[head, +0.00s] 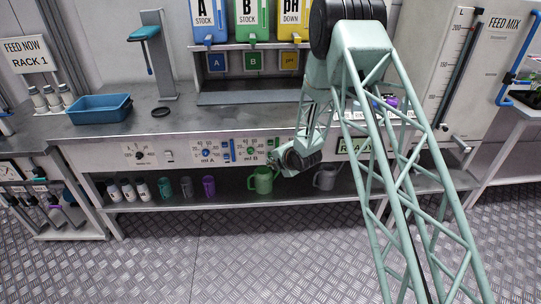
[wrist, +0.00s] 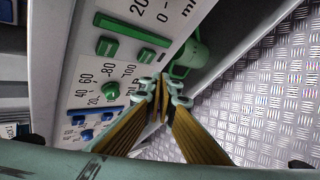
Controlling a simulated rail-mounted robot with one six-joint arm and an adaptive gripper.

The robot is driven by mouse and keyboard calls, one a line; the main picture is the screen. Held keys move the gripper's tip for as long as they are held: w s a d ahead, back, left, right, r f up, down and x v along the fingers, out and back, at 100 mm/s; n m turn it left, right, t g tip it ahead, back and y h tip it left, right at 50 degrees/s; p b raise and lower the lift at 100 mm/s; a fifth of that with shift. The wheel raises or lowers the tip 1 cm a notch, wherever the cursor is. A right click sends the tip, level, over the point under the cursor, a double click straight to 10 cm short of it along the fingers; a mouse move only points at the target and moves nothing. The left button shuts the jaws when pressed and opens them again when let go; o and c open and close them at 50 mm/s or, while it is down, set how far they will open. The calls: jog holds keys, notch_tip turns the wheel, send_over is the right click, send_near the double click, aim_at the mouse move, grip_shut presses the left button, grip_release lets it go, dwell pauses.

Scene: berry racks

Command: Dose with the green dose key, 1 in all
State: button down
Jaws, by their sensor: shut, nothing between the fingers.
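In the wrist view, two square green keys (wrist: 107,47) and (wrist: 148,53) sit on the white panel below a long green bar (wrist: 120,27). I cannot read which is the dose key. A green knob (wrist: 110,90) sits on a numbered dial beside them. In the head view, this green dial (head: 250,151) is marked mL B. My gripper (wrist: 161,88) is shut and empty, its fingertips close to the panel's edge near the keys. I cannot tell whether it touches the panel. In the head view, my wrist hides part of the panel.
A green jug (head: 262,181) stands on the shelf under the panel and also shows in the wrist view (wrist: 190,58). A grey jug (head: 325,178) stands to its right. Blue dose controls (head: 227,150) are to the left. A READY display (head: 354,145) is at right.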

jog(key=shift+w+a+f, duration=0.1)
jog(key=shift+w+a, duration=0.05)
jog(key=shift+w, duration=0.8)
jog(key=shift+w+a+b, duration=0.15)
jog(key=shift+w+b, duration=0.5)
jog(key=shift+w, duration=0.25)
dwell(2.1)
jog(key=shift+s, duration=0.1)
jog(key=shift+s+b, duration=0.4)
jog(key=shift+s, duration=0.4)
dwell(0.5)
jog(key=shift+s+d, duration=0.25)
jog(key=shift+s, duration=1)
jog(key=shift+s+d, duration=0.25)
jog(key=shift+s, duration=0.95)
